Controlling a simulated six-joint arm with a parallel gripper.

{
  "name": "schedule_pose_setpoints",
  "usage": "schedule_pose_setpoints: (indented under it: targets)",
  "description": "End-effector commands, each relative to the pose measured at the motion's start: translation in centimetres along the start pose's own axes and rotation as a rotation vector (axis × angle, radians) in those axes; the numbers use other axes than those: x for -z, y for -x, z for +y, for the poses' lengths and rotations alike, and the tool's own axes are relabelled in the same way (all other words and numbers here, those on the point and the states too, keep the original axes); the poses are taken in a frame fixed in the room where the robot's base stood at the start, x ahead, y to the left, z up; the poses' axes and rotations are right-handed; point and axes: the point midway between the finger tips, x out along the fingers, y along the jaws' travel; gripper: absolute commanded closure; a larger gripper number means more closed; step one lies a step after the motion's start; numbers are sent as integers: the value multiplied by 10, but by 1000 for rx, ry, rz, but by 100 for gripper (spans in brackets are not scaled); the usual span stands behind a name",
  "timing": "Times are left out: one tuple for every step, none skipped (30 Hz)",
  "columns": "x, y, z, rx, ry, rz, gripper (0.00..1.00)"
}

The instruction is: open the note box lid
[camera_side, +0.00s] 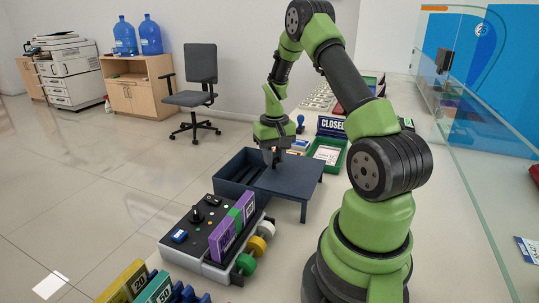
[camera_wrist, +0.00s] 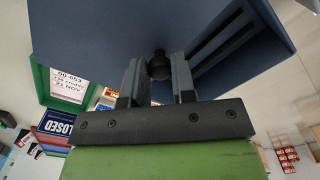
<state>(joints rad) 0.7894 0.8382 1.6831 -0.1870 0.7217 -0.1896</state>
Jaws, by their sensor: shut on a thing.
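The note box (camera_side: 226,188) is dark blue and stands on the counter, with its left part uncovered in the side view. Its flat dark blue lid (camera_side: 292,178) lies level to the right of that opening. A leg-like support shows below the lid's front right corner. My gripper (camera_side: 272,158) is above the lid, pointing down. In the wrist view my gripper (camera_wrist: 157,72) is shut on the dark round knob (camera_wrist: 159,64) of the lid (camera_wrist: 95,32). The box's slotted part (camera_wrist: 225,40) shows to the right there. The fingers partly hide the knob.
A black device with purple bundles (camera_side: 222,240) stands in front of the box. Behind the lid are a green tray (camera_side: 327,152) and a CLOSED sign (camera_side: 331,126). A glass screen (camera_side: 470,110) runs along the right.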

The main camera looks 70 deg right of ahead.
Motion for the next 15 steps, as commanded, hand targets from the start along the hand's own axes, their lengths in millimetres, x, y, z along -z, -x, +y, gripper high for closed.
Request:
schedule_pose_setpoints:
  targets:
    - [1, 0, 0, 0, 1, 3, 100]
    - [1, 0, 0, 0, 1, 3, 100]
    - [1, 0, 0, 0, 1, 3, 100]
    - [1, 0, 0, 0, 1, 3, 71]
    - [1, 0, 0, 0, 1, 3, 64]
    - [1, 0, 0, 0, 1, 3, 55]
    - [1, 0, 0, 0, 1, 3, 50]
    - [1, 0, 0, 0, 1, 3, 50]
    - [1, 0, 0, 0, 1, 3, 50]
    - [1, 0, 0, 0, 1, 3, 50]
    - [1, 0, 0, 0, 1, 2, 50]
    - [1, 0, 0, 0, 1, 2, 50]
    - [1, 0, 0, 0, 1, 2, 50]
    - [1, 0, 0, 0, 1, 2, 50]
    - [1, 1, 0, 0, 1, 2, 50]
